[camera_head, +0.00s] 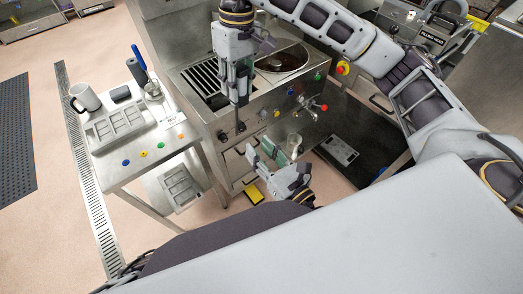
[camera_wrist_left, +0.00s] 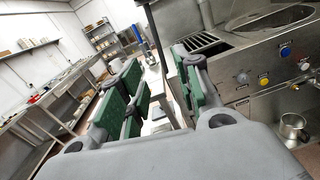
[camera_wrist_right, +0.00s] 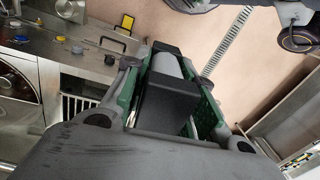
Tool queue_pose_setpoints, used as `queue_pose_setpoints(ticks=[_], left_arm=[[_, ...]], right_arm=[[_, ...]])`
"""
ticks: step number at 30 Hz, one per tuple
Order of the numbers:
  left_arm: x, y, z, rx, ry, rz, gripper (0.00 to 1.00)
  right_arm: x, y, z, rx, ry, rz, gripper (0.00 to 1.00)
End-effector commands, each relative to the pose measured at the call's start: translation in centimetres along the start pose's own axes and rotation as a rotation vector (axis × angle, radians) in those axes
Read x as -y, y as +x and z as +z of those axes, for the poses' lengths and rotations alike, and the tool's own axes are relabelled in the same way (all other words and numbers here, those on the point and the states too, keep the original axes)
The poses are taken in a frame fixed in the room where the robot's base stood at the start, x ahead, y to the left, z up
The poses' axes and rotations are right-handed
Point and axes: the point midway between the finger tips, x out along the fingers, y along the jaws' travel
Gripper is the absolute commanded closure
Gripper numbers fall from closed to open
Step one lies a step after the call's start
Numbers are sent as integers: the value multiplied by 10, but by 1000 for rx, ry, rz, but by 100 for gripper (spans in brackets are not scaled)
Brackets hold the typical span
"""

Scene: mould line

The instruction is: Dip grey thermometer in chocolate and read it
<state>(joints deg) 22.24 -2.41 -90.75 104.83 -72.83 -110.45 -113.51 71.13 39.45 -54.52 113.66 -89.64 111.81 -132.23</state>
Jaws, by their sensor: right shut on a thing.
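My right gripper (camera_head: 238,75) points down in front of the melting tank and is shut on the grey thermometer. In the right wrist view the thermometer (camera_wrist_right: 168,95) shows as a dark block with a grey part between the green pads. In the head view its dark lower end hangs below the fingers, in front of the tank's front panel. Its display cannot be read. The round bowl of dark chocolate (camera_head: 283,62) lies to the right of this gripper. My left gripper (camera_head: 268,160) is open and empty, low in front of the machine; its fingers stand apart in the left wrist view.
A steel side table (camera_head: 115,178) at left holds a white mug (camera_head: 84,98), a grey mould (camera_head: 118,127) and a blue-handled tool (camera_head: 139,58). A slotted grate (camera_head: 205,78) lies left of the bowl. Knobs and a red-handled tap (camera_head: 318,107) stick out from the machine's front.

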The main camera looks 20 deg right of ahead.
Motion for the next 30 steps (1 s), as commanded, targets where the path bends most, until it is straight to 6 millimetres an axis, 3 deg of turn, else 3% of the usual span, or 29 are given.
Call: queue_pose_setpoints(ticks=[8,30], left_arm=[[-1,16,0,2,0,2,67],[-1,102,0,1,1,3,67]], right_arm=[[0,0,0,0,0,0,98],[0,0,0,0,0,0,98]])
